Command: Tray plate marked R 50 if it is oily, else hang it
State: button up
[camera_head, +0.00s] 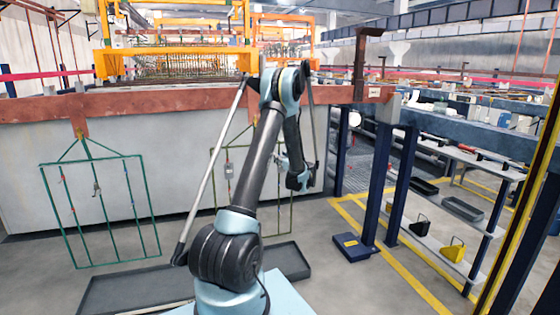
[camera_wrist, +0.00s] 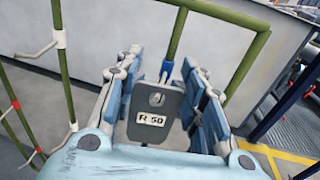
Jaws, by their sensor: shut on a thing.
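The grey plate marked R 50 (camera_wrist: 150,103) is between the blue-padded fingers of my gripper (camera_wrist: 162,88), which is shut on it. The plate has a hole near its top and a white label on its face. Its face looks matt grey, with no clear oily sheen. Just beyond it, a blue clip (camera_wrist: 167,68) sits on the end of an olive rod; whether the plate touches the clip is unclear. In the head view, my gripper (camera_head: 299,179) is beside the olive rack (camera_head: 212,180), which is partly behind my arm. A low dark tray (camera_head: 285,258) lies on the floor.
A green rack (camera_head: 45,195) hangs at left with small parts on its wires. A red-brown beam (camera_head: 40,108) runs above the grey tank wall. At right stand dark blue posts (camera_head: 378,190) and a shelf (camera_head: 440,245) with black and yellow bins. Yellow lines mark the floor.

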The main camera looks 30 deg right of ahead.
jog(key=shift+f, duration=0.1)
dwell(0.3)
jog(key=o, duration=1.4)
jog(key=shift+o, duration=0.2)
jog(key=s, duration=1.1)
jog(key=shift+s+a+r, duration=0.2)
jog(key=shift+s+a, duration=0.1)
jog(key=shift+s, duration=0.1)
jog(key=shift+a, duration=0.1)
